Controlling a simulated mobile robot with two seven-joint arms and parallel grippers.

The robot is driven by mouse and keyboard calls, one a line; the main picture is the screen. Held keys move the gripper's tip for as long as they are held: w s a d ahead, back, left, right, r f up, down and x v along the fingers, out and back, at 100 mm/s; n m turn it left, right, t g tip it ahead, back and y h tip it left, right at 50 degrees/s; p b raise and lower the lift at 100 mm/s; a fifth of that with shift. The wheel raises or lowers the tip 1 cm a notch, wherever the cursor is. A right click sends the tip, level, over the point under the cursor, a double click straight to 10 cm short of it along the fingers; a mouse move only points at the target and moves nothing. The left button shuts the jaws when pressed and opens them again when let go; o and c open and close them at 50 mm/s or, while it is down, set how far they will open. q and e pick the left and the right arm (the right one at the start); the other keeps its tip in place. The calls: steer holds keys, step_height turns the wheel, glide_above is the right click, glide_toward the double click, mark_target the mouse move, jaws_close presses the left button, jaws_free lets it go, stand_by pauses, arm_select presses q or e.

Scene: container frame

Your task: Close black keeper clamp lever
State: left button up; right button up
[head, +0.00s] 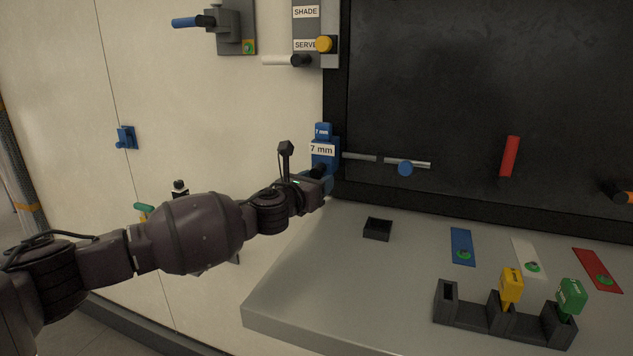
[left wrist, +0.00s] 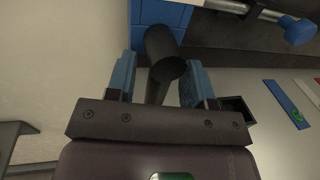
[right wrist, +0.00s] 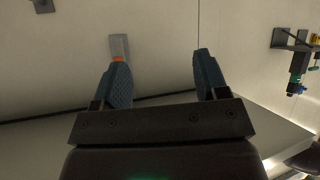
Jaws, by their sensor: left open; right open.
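A blue block labelled 7 mm (head: 322,151) is mounted at the left edge of the dark panel. A black lever (head: 319,170) sits low on it, partly hidden by my left gripper (head: 324,184). In the left wrist view the black lever (left wrist: 165,62) lies between the blue fingers of my left gripper (left wrist: 155,80). These fingers are apart, and I cannot tell whether either touches it. The blue block (left wrist: 160,14) shows beyond. My right gripper (right wrist: 160,78) is open and empty in its wrist view, facing the pale wall; the head view does not show it.
A rod with a blue knob (head: 405,168) extends right of the block. Below are a grey shelf (head: 300,290), a small black tray (head: 377,229) and a dark holder (head: 470,317) with yellow and green tags. A blue-handled lever (head: 188,22) is upper left.

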stand_by(0.3)
arm_select(q)
jaws_close()
steer(key=shift+w, duration=0.1)
arm_select(e)
steer(key=shift+s+f, duration=0.15)
steer(key=shift+s, duration=0.25)
steer(key=shift+s, duration=0.1)
arm_select(q)
steer(key=shift+m, duration=0.3)
arm_select(e)
steer(key=shift+s, duration=0.35)
